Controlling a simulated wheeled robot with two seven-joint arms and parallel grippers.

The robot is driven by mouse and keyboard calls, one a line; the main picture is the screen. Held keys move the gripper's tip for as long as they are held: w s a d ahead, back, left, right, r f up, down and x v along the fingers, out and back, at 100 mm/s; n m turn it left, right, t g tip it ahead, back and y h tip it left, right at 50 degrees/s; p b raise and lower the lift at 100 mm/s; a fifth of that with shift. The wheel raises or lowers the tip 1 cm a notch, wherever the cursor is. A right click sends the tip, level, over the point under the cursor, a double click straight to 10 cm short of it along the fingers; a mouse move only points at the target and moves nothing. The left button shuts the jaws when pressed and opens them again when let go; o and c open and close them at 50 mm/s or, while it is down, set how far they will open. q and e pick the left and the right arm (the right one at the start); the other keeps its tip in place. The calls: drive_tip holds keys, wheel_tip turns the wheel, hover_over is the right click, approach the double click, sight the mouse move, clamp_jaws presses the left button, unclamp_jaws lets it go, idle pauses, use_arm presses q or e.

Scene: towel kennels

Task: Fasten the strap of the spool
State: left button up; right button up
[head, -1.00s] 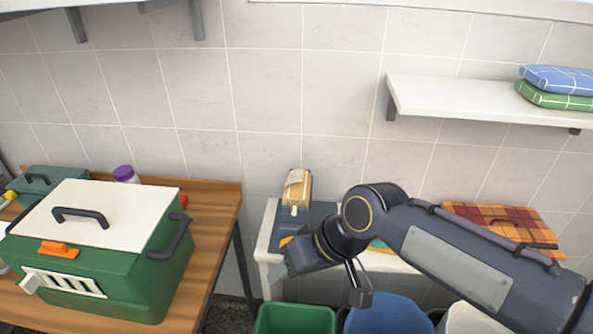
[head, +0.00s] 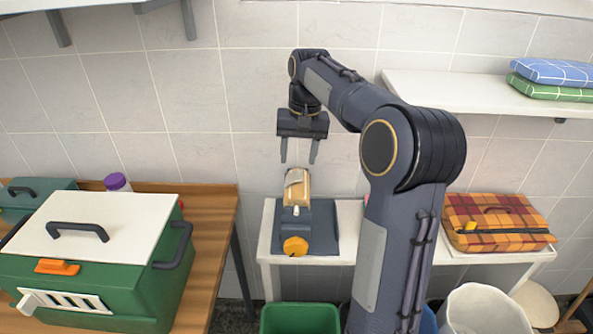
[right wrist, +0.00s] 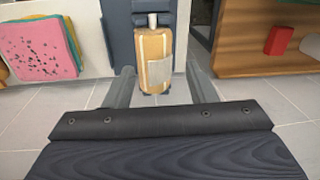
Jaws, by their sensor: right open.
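The spool (head: 297,190) is a tan roll with pale bands, mounted on a dark blue-grey stand (head: 322,228) with an orange knob (head: 295,246). A pale flap, perhaps the strap, lies against the spool; I cannot tell whether its end is loose. My right gripper (head: 299,156) is open and empty, fingers pointing down, just above the spool in the head view. In the right wrist view the spool (right wrist: 152,44) appears between the fingers of the gripper (right wrist: 160,78), with the pale flap (right wrist: 159,72) facing the camera. Contact is not visible. My left gripper is out of view.
The stand is on a white table (head: 268,235) against the tiled wall, with a plaid case (head: 490,238) at right. A green carrier (head: 110,285) stands on the wooden table at left. A shelf (head: 450,92) is at upper right. Bins, one green (head: 300,320), stand in front.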

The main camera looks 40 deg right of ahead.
sight(297, 177)
drive_tip(key=shift+m+g+h, duration=0.4)
drive_tip(key=shift+g+h, duration=0.1)
drive_tip(key=w+d, duration=0.1)
drive_tip(key=w+d+f, duration=0.1)
drive_tip(key=w, duration=0.1)
drive_tip(key=shift+w, duration=0.25)
wheel_tip(297, 177, down, 8)
drive_tip(key=shift+r, duration=0.15)
drive_tip(key=shift+d, duration=0.1)
drive_tip(key=c, duration=1)
